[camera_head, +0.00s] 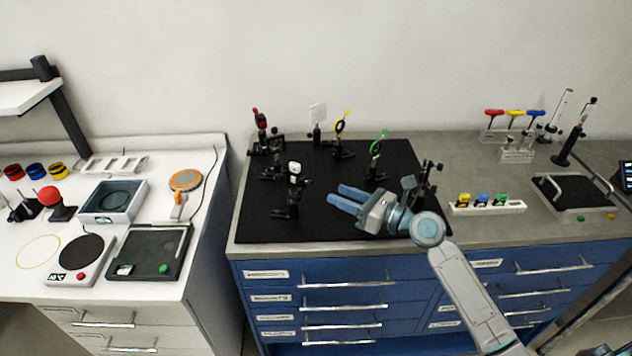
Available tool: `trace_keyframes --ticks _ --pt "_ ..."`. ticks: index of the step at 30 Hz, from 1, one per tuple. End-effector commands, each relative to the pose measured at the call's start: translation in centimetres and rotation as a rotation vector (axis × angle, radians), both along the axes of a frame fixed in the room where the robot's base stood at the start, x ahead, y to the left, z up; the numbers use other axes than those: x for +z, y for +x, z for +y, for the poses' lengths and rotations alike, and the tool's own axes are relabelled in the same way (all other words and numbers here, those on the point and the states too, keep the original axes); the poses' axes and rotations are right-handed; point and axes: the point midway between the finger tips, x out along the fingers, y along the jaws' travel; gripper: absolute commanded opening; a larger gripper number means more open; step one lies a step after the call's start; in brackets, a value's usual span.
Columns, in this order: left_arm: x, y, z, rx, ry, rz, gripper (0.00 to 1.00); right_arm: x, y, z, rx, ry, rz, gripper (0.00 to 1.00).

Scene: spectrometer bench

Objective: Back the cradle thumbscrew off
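My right gripper (336,194) reaches over the black breadboard (330,228) from the lower right. Its two blue fingers point left with a gap between them, and I see nothing held there. A dark post mount (427,182) stands just behind and to the right of the gripper, partly hidden by it. Another dark mount with a pale face (293,180) stands to the left of the fingertips, apart from them. The cradle and its thumbscrew are too small or hidden to make out. My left gripper is out of view.
A white holder with coloured knobs (487,208) lies to the right. The board's front strip is mostly clear.

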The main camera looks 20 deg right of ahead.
Motion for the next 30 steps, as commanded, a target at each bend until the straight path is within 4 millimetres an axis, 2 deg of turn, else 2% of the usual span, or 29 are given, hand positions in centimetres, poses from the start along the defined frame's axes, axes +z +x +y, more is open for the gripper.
trace_keyframes --ticks 1,12,18,26,30 --pt "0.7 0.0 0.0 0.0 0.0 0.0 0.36 0.4 0.7 0.6 -0.002 0.007 -0.002 0.37" --pt "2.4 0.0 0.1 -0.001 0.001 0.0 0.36 0.3 5.0 4.1 0.0 0.003 0.0 0.37" --pt "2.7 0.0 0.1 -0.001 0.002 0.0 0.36 0.0 5.8 4.9 0.0 -0.003 0.0 0.37" --pt "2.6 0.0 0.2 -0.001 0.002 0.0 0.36 -0.1 5.9 4.9 0.0 -0.003 0.0 0.37" --pt "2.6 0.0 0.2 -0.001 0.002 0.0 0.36 0.0 5.9 4.9 0.0 -0.003 0.0 0.09"
